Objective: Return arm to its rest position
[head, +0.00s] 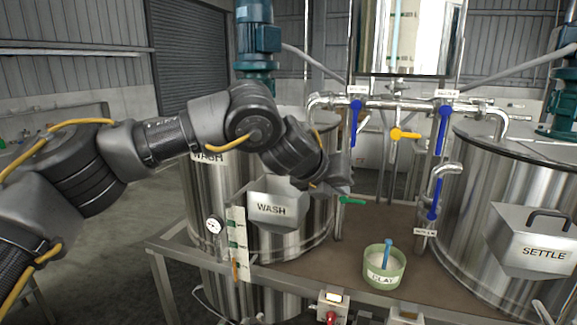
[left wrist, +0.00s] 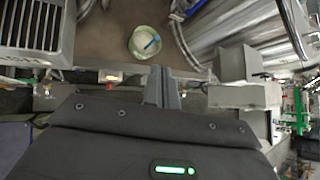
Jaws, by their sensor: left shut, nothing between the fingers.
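My left arm comes in from the left in the head view and reaches across the wash tank (head: 218,235). My left gripper (head: 345,186) is beside the wash hopper (head: 278,208), above the brown bench top. In the left wrist view its two fingers (left wrist: 161,88) are together, with nothing between them. A pale green tub labelled CLAY (head: 383,275) with a blue-handled tool stands on the bench, apart from the gripper. The tub also shows in the left wrist view (left wrist: 138,50). My right gripper is in neither view.
Pipes with blue-handled valves (head: 443,128) and a yellow valve (head: 404,134) stand behind the gripper. The settle tank (head: 480,190) with its settle hopper (head: 537,240) is at the right. A control box with a red button (head: 331,312) is at the bench's front edge.

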